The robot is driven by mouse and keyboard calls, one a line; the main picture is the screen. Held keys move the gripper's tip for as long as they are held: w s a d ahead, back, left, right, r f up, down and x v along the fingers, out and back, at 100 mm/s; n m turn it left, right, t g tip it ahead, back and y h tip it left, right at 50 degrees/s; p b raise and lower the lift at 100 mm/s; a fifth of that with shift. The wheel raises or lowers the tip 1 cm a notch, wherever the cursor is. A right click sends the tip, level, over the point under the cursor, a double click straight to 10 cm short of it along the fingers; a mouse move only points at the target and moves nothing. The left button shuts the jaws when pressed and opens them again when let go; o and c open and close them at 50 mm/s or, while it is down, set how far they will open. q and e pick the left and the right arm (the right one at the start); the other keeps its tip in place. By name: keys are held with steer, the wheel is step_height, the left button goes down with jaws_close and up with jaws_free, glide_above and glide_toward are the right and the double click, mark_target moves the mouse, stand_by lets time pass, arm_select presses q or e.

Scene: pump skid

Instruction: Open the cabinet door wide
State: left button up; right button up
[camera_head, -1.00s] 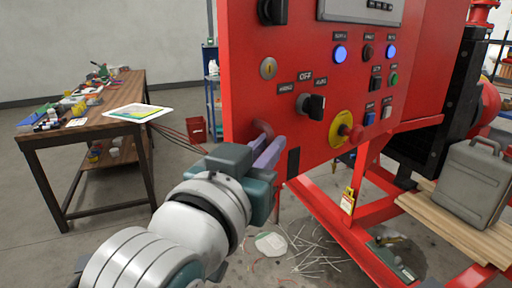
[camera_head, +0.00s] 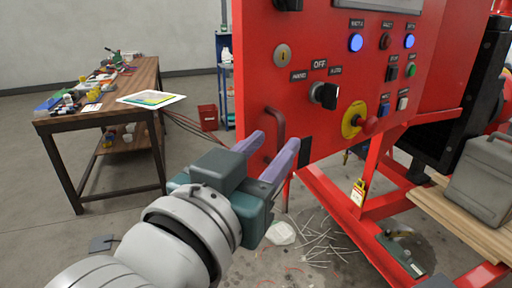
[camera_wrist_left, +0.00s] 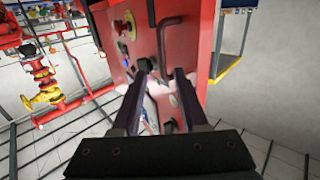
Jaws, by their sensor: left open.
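The red cabinet door (camera_head: 300,95) carries switches, lamps and a dark-red bar handle (camera_head: 275,133) near its lower left edge. In the left wrist view the door (camera_wrist_left: 126,60) shows its handle (camera_wrist_left: 162,45) beyond my fingertips. My left gripper (camera_head: 273,143) is open, with one finger on each side of the handle in the head view. I cannot tell whether the fingers reach around the bar or stop short of it. The left gripper also shows in the wrist view (camera_wrist_left: 161,78), with nothing clearly held. I cannot tell whether the door is ajar. My right gripper is not in view.
A red bin (camera_head: 208,117) and blue shelf stand behind. A grey can (camera_head: 482,170) sits on planks at right. Debris (camera_head: 318,240) lies below the cabinet. Floor between bench and cabinet looks largely clear.

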arm_select(q)
steer(key=v, duration=0.5)
steer(key=shift+s+a, duration=0.1)
steer(key=shift+s, duration=0.15)
steer(key=s+a+f+n+g+y, duration=0.2)
steer(key=s+a+f+g+y, duration=0.25)
steer(key=a+f, duration=0.35)
steer(key=s+a+f+n+g+y, duration=0.1)
steer(key=s+a+f+g, duration=0.1)
steer(key=s+a+g, duration=0.35)
steer(key=s+a+f+g+y, duration=0.2)
steer(key=s+a+f, duration=0.1)
steer(key=s, duration=0.6)
step_height(320, 180, up, 37)
steer(key=p, duration=3.6)
steer(key=shift+s+a+g, duration=0.25)
steer(key=shift+a+g, duration=0.05)
steer(key=shift+g, duration=0.1)
steer(key=shift+f, duration=0.15)
